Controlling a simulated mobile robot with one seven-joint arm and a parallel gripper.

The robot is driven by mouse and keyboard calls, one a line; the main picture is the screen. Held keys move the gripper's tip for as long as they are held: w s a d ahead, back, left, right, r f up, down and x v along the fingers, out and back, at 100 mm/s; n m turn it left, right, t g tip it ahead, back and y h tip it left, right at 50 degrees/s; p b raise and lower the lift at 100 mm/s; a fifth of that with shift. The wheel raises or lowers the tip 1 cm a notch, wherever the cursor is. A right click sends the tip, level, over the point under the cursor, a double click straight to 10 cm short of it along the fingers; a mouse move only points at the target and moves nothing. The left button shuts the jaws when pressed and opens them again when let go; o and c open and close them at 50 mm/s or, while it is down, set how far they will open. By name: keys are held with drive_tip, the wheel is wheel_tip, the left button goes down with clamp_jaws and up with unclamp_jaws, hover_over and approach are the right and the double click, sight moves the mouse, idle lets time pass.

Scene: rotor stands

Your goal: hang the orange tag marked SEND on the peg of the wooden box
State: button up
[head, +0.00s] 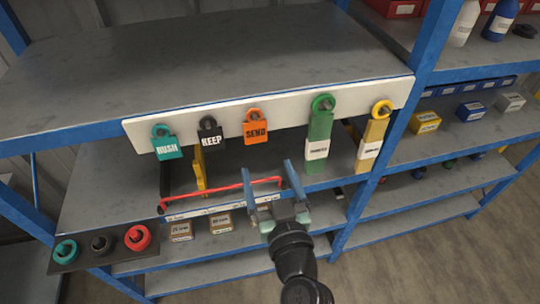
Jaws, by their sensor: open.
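The orange tag marked SEND (256,131) hangs by its ring from a peg on a long white board (285,120) along the front of the upper shelf. My gripper (270,177) is open, its two fingers apart and pointing up toward the board. I cannot make out a wooden box with a peg in this view. Small brown boxes (181,231) stand on a lower shelf, but no peg shows on them.
A teal RUSH tag (167,147) and black KEEP tag (210,140) hang left of SEND. Green (319,132) and yellow (374,138) long tags hang right. A red bar (222,192) runs below, left of my gripper. A dark plate (100,258) holds coloured rings at lower left.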

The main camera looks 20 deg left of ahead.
sight(256, 134)
drive_tip(key=x, duration=1)
drive_tip(key=shift+f+b, duration=0.15)
drive_tip(key=shift+b, duration=0.25)
drive_tip(key=c, duration=0.9)
drive_tip(key=shift+r, duration=0.2)
drive_tip(key=shift+r+v, duration=0.25)
drive_tip(key=shift+v, duration=1.2)
drive_tip(key=shift+r+v, duration=0.2)
drive_tip(key=shift+v, duration=1.25)
